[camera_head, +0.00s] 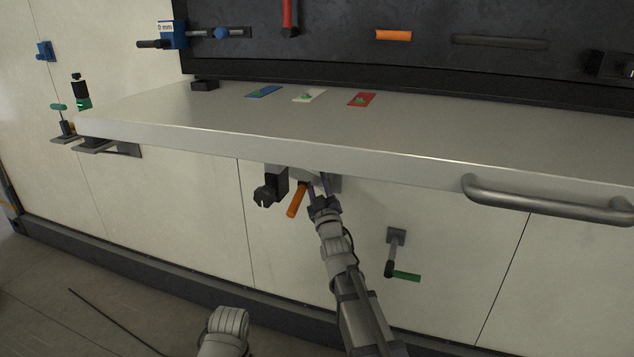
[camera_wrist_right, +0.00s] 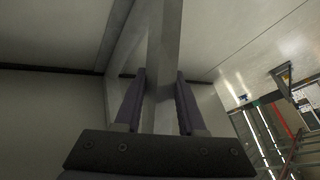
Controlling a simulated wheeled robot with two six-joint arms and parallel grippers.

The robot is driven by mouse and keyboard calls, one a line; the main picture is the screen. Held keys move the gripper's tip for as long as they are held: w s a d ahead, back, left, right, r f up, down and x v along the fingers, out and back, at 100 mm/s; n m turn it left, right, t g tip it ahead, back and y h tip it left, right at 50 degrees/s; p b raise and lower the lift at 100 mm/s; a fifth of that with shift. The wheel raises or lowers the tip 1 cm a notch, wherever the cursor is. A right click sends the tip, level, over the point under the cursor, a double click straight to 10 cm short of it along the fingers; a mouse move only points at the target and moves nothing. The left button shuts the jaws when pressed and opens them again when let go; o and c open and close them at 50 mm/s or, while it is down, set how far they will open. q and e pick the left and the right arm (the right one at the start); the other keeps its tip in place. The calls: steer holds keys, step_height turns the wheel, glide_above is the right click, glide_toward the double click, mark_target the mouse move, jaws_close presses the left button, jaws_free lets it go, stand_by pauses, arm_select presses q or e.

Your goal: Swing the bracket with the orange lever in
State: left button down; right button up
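The orange lever (camera_head: 297,200) hangs tilted below the front of the grey tabletop, next to a dark notched block (camera_head: 270,188). The bracket (camera_head: 335,183) shows partly under the table edge, behind my right gripper. My right gripper (camera_head: 318,188) points up under the edge, just right of the orange lever. In the right wrist view its two fingers (camera_wrist_right: 160,98) stand apart on either side of a pale metal bar (camera_wrist_right: 166,40); whether they touch it is not clear. The lever does not show there. My left gripper is out of view; part of my left arm shows at the bottom.
The tabletop (camera_head: 220,118) overhangs my right gripper. A rail handle (camera_head: 545,200) sticks out at the right front edge. A green-handled crank (camera_head: 398,262) is on the wall right of my right arm.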

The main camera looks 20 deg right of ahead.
jaws_close()
stand_by(1.0)
